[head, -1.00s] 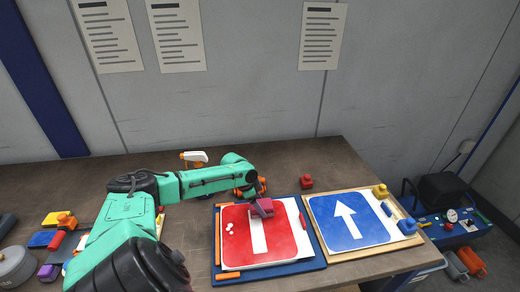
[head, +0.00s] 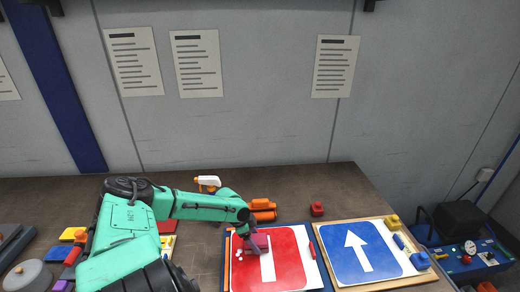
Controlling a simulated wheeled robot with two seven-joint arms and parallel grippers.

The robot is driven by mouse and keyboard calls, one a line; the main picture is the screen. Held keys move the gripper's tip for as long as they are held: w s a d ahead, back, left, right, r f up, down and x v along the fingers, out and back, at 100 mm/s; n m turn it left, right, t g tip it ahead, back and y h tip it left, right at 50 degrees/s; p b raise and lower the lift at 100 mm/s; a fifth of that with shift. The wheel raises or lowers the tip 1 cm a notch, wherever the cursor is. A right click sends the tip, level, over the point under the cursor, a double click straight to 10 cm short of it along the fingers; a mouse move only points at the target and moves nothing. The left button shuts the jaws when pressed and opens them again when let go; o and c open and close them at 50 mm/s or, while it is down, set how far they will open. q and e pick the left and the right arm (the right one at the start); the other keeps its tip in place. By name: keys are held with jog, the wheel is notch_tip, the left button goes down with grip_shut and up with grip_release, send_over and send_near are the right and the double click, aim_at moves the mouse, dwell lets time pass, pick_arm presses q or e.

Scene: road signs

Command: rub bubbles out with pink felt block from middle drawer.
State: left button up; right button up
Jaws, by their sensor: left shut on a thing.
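The red sign with a white bar (head: 291,265) lies on a blue board on the table. A few small white bubbles (head: 239,254) show near its left side. My left gripper (head: 250,232) is over the upper left of the sign, shut on the pink felt block (head: 260,242). The block is just right of the bubbles; whether it touches the sign face is not clear. My right gripper is out of view. No middle drawer can be made out.
A blue arrow sign (head: 362,263) lies on a wooden board to the right, with yellow and blue blocks by it. A red block (head: 317,209), orange rolls (head: 262,210) and a spray bottle (head: 208,182) stand behind. Coloured pieces and a grey pot (head: 28,276) are at left.

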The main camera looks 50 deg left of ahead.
pick_arm(q)
jog(key=shift+s+a, duration=0.2)
jog(key=shift+s, duration=1.45)
jog(key=shift+s+a, duration=0.2)
jog(key=shift+s, duration=1.45)
jog(key=shift+w+a, duration=0.45)
jog(key=shift+a, duration=0.35)
jog(key=shift+w+a, duration=0.45)
jog(key=shift+a, duration=0.35)
jog(key=shift+d+r, duration=0.1)
jog(key=shift+r, duration=2.45)
